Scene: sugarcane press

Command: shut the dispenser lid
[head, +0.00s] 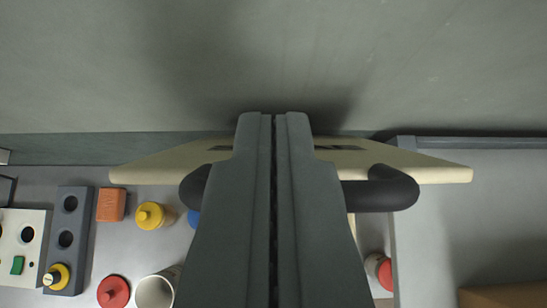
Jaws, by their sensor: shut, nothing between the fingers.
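A cream panel (440,172), which looks like the dispenser lid, juts out below a grey surface and is seen nearly edge-on. A thick black handle (395,190) runs along its near side. My gripper (273,116) is shut and empty in the middle of the view. Its fingers pass in front of the panel and handle and hide their middle. The fingertips reach above the panel, against the grey surface in the picture. I cannot tell whether they touch the panel or the handle.
A plain grey surface (420,60) fills the top. At lower left are a dark block with holes (68,238), an orange block (111,205), a yellow-topped jar (150,216), a red-topped one (113,291) and a white cup (155,291). A brown box (505,296) is at lower right.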

